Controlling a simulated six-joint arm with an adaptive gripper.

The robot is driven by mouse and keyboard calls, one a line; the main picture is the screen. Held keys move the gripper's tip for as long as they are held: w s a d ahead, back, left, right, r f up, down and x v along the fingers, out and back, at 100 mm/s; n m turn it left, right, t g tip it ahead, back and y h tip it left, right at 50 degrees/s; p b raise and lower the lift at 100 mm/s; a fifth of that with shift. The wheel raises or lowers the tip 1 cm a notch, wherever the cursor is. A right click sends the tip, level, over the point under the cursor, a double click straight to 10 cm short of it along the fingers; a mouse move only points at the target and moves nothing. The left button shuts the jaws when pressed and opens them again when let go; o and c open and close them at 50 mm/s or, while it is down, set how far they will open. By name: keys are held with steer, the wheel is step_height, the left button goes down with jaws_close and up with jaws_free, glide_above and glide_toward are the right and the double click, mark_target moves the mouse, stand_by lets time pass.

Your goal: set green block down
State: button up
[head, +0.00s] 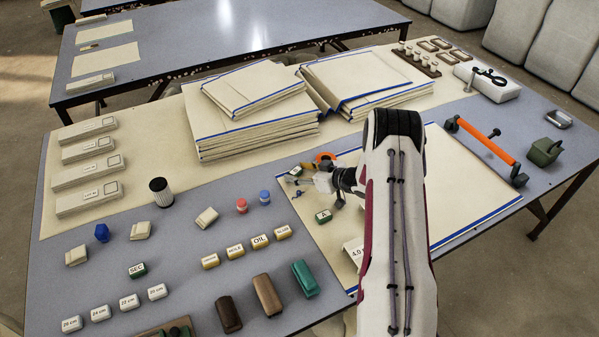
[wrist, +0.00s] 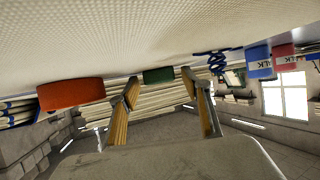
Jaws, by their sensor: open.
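A small green block (head: 295,171) lies on the cream cloth just left of my gripper in the head view. In the wrist view, which is upside down, the green block (wrist: 158,75) shows against the cloth, framed between the two spread fingertips. My gripper (head: 311,181) is open and low over the cloth, pointing left. The fingers (wrist: 158,83) show a gap on both sides of the block in the wrist view. I cannot tell whether the block is between the tips or just beyond them.
An orange ring-like piece (head: 325,158) is close behind my gripper. A blue coil-like piece (wrist: 217,62) lies on the other side. A green "A" block (head: 323,216) sits nearer the front. Red (head: 241,206) and blue (head: 265,197) spools and stacked cloths (head: 250,115) stand around.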

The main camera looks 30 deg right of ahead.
steer(key=shift+r, duration=0.2)
steer(key=shift+s+d+r, duration=0.25)
steer(key=shift+s+r, duration=0.05)
steer(key=shift+s, duration=0.25)
steer(key=v, duration=1)
steer(key=shift+s, duration=0.3)
